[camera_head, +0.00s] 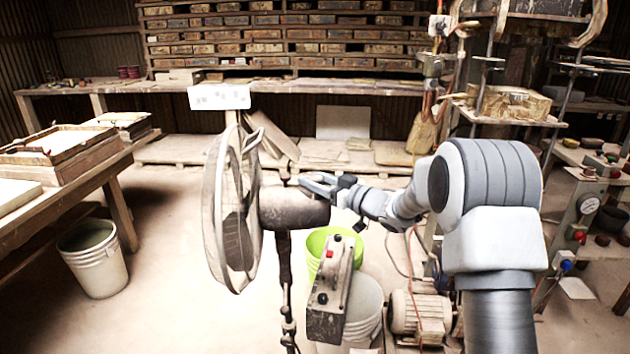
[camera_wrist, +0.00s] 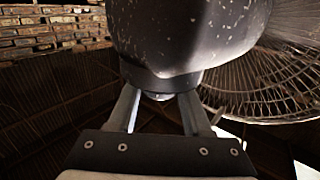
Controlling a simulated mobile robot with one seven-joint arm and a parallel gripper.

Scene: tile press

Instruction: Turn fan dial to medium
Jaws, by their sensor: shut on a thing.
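The fan stands in the middle of the head view, with its round wire cage (camera_head: 236,205) facing left and its dark motor housing (camera_head: 292,208) behind. My gripper (camera_head: 308,181) reaches in from the right to the top of the housing. In the wrist view, the speckled housing (camera_wrist: 185,35) fills the upper middle and the cage (camera_wrist: 270,80) is at the right. The two fingers of my gripper (camera_wrist: 158,105) are shut on the small fan dial (camera_wrist: 157,96) at the housing's end. The dial is mostly hidden, and its setting cannot be read.
A grey control box (camera_head: 330,290) with a red button stands right of the fan pole. Behind it are a green bucket (camera_head: 325,240) and a white bucket (camera_head: 365,305). A motor (camera_head: 420,312) is on the floor.

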